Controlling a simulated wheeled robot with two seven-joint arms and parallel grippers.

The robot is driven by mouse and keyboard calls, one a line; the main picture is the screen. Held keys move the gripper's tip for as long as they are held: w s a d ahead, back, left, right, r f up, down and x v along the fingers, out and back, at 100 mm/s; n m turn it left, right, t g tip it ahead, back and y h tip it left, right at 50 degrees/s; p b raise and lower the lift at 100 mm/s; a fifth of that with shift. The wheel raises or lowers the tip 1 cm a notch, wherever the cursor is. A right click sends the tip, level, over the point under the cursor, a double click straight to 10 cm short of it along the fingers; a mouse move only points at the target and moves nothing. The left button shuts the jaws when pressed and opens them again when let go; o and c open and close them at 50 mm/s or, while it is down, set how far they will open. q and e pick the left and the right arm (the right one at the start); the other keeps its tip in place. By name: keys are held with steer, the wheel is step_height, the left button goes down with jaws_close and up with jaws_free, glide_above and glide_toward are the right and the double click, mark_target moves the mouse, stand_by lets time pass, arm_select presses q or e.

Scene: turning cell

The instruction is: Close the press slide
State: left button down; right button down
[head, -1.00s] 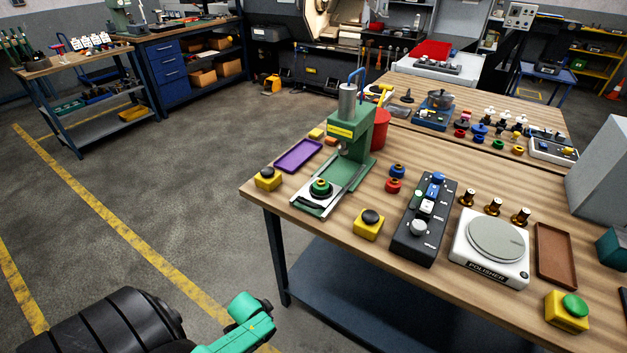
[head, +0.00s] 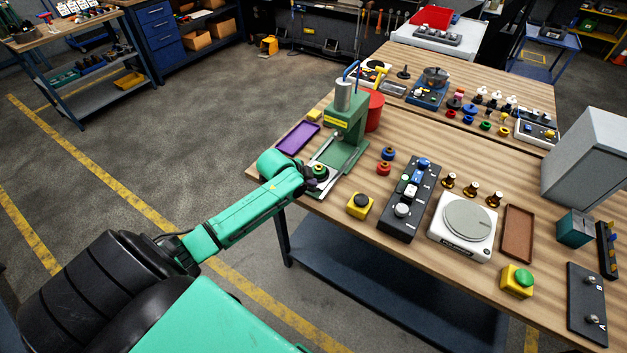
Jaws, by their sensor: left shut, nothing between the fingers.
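The green press (head: 345,120) stands at the left end of the wooden workbench. Its slide (head: 327,187), a pale metal plate on rails, is out at the front of the press, away from the ram. A round green and black part (head: 319,171) with a brass-coloured centre sits on the slide. My left gripper (head: 309,183) is shut and empty at the front-left of the slide, close beside the round part. I cannot tell whether it touches the slide. My right gripper is not in view.
A purple tray (head: 298,138) lies left of the press and a red bin (head: 374,110) stands behind it. A yellow box with a black button (head: 360,205), a black control panel (head: 411,200) and a polisher (head: 463,226) stand to the right.

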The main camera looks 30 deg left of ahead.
arm_select(q)
steer(key=shift+x, duration=0.85)
